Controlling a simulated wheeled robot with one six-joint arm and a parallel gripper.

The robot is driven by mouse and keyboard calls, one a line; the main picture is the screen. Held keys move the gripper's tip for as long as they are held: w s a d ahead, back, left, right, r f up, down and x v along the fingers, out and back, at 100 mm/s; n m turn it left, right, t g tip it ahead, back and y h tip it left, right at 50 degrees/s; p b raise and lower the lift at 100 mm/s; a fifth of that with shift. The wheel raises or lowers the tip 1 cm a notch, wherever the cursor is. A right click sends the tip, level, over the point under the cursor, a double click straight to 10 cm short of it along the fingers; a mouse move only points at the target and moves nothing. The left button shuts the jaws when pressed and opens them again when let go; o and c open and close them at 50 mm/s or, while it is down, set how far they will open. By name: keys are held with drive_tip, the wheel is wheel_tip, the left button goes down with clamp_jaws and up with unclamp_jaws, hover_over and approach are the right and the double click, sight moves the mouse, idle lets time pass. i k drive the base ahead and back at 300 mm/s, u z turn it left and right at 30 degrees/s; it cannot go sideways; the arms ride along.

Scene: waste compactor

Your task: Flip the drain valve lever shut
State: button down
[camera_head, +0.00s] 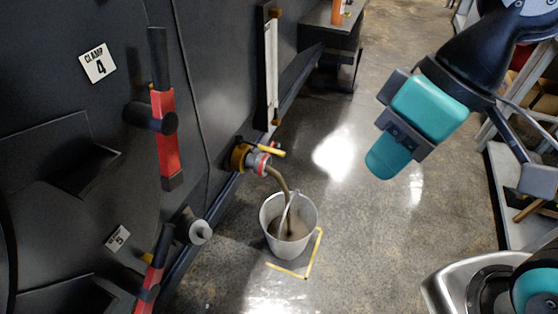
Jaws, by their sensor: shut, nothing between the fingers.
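The drain valve (257,161) sticks out low from the dark machine wall, with a brass-coloured collar and a grey and red body. Its yellow lever (271,150) lies on top, pointing out to the right, away from the wall. A brownish stream (279,180) runs from the valve's outlet into a bucket (306,240) on the floor below. My gripper (384,161), teal and dark grey, is at the upper right, shut and empty. In the picture it is well to the right of the lever, apart from it. Its depth relative to the lever is hard to tell.
Red-and-black clamp handles (165,135) stand out from the machine wall at left, beside a "CLAMP 4" label (98,63). Yellow tape (305,268) marks the floor by the bucket. Shelving (505,190) stands at right. The concrete floor between is clear.

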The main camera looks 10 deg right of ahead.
sight(262, 147)
drive_tip(key=z, duration=0.15)
drive_tip(key=i, duration=1.15)
drive_tip(key=u, duration=0.3)
